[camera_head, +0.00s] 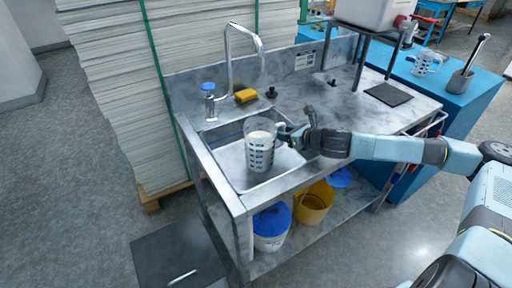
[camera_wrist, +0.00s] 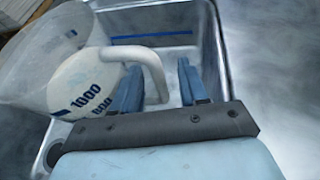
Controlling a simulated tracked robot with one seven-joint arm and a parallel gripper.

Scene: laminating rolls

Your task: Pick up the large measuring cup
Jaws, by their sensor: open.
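The large measuring cup (camera_head: 261,149) is clear with dark markings and stands in or over the sink basin. In the wrist view the cup (camera_wrist: 85,85) is at the left, with "1000" printed on it and a white handle (camera_wrist: 152,65) reaching to the right. My gripper (camera_head: 285,133) is at the cup's handle side. In the wrist view my gripper (camera_wrist: 160,85) is open, with the handle's end showing between its two blue fingers. Whether a finger touches the handle cannot be told.
The steel sink (camera_head: 230,165) has raised rims around the cup. Another measuring cup (camera_head: 424,63) is on the blue cabinet (camera_head: 462,98). Buckets (camera_head: 272,240) sit on the lower shelf.

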